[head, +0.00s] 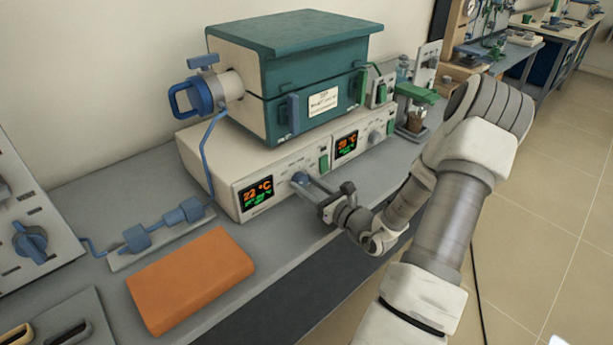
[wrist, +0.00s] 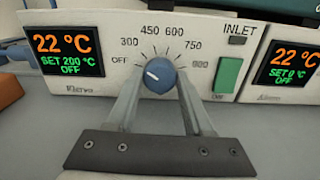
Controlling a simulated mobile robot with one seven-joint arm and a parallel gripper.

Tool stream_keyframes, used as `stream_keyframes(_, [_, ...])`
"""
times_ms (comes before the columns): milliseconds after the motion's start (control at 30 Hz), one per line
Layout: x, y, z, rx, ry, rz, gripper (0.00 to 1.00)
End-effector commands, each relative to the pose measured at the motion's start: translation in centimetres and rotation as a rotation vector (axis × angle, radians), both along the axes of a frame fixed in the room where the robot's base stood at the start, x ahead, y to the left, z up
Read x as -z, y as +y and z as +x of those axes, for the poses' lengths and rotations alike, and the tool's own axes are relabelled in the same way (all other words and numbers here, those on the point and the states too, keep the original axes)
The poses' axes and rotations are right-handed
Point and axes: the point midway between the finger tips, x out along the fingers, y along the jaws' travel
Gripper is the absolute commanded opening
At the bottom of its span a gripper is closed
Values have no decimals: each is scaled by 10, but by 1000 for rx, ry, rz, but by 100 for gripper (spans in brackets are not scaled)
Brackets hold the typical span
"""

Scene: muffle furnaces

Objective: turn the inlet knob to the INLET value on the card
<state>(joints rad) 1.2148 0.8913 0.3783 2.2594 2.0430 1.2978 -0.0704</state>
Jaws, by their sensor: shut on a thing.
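The inlet knob (wrist: 160,76) is a blue dial on the left control panel, marked INLET at the upper right. Its white pointer line points left and slightly up, between OFF and 300 on the scale. The display beside it (wrist: 66,53) reads 22 °C, SET 200 °C, OFF. My gripper (wrist: 160,88) is shut on the knob, one finger at each side. In the head view my gripper (head: 308,185) reaches the knob (head: 300,177) from the front right. The white card (head: 323,102) is on the furnace front; its writing is too small to read.
A second panel (head: 347,145) with a grey knob (head: 375,137) stands to the right. A green switch (wrist: 228,75) is close right of the gripped knob. An orange block (head: 190,280) and blue valve fittings (head: 160,226) lie on the bench to the left.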

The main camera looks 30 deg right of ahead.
Motion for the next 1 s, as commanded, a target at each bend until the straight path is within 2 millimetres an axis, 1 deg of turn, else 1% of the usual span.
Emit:
stream_keyframes(33, [-3, 1, 0, -1, 5, 30, 0])
stream_keyframes(333, [-1, 0, 0, 0, 22, 139, 0])
stream_keyframes(833, [1, 0, 0, 1, 23, 158, 0])
stream_keyframes(867, [1, 0, 0, 1, 23, 158, 57])
stream_keyframes(900, [1, 0, 0, 1, 23, 158, 64])
stream_keyframes(1000, [1, 0, 0, 1, 23, 158, 82])
